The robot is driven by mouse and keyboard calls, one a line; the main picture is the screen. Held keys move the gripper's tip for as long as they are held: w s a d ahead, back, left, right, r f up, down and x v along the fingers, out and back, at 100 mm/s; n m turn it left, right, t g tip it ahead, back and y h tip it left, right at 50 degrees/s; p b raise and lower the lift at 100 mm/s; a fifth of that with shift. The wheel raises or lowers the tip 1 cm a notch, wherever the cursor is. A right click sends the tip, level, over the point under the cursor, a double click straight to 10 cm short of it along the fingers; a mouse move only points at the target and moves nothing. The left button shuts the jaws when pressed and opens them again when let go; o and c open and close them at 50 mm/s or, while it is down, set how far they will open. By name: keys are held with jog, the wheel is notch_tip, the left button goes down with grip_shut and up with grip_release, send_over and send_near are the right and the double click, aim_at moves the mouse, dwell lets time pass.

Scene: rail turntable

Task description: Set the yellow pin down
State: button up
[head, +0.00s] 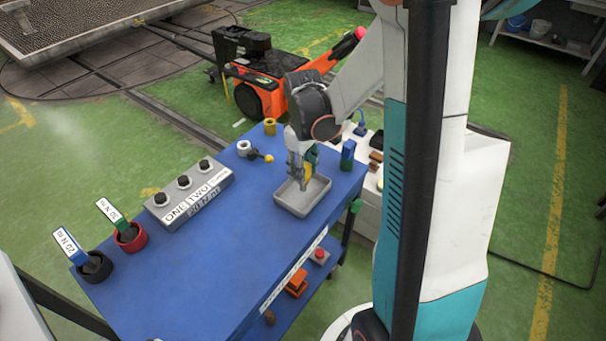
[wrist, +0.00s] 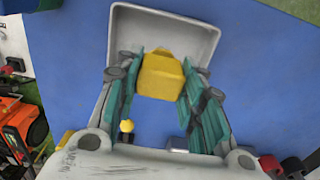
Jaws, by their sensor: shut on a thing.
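The yellow pin (wrist: 161,77) is a blocky yellow piece between the two teal-padded fingers of my gripper (wrist: 160,88) in the wrist view. My gripper is shut on it. In the head view my gripper (head: 303,170) points down over the grey tray (head: 301,207), and a bit of the yellow pin (head: 308,172) shows beside the fingers. The tray also shows behind the pin in the wrist view (wrist: 165,24). I cannot tell whether the pin touches the tray floor.
A button box (head: 188,192) and two tagged holders stand at left. The table's front middle is clear.

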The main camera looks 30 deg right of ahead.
jog(key=shift+f, duration=0.85)
jog(key=shift+f, duration=0.1)
jog(key=shift+f+b, duration=0.15)
jog(key=shift+b, duration=0.15)
jog(key=o, duration=1.1)
jog(key=shift+o, duration=0.2)
jog(key=shift+r, duration=0.2)
notch_tip(320, 180, up, 12)
jog(key=p, duration=0.4)
